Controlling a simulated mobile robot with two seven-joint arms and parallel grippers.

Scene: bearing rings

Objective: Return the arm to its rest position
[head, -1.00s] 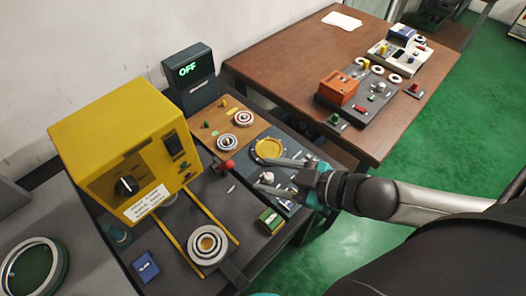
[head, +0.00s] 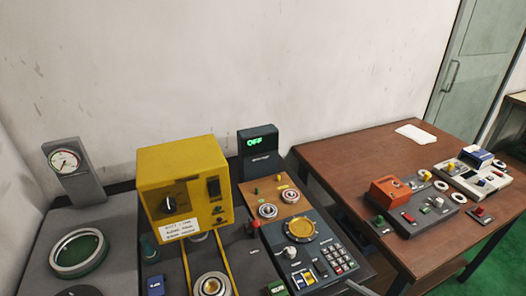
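No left gripper shows in the head view. A thin pale grey sliver (head: 358,288) at the bottom edge, right of the keypad panel, may be a tip of my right gripper; its opening cannot be made out. A bearing ring (head: 212,286) sits between the yellow rails below the yellow machine (head: 184,180), cut by the bottom edge. Two smaller bearing rings, one nearer (head: 267,210) and one farther (head: 289,196), lie on the brown board. A yellow round dish (head: 300,229) on the dark keypad panel (head: 325,243) looks empty.
A dark display (head: 259,150) reads OFF. A gauge stand (head: 72,168) and a large green-centred ring (head: 79,253) are at left. On the right, a brown table (head: 350,160) holds an orange block (head: 389,192), control panels and white paper (head: 415,134). Its back part is mostly clear.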

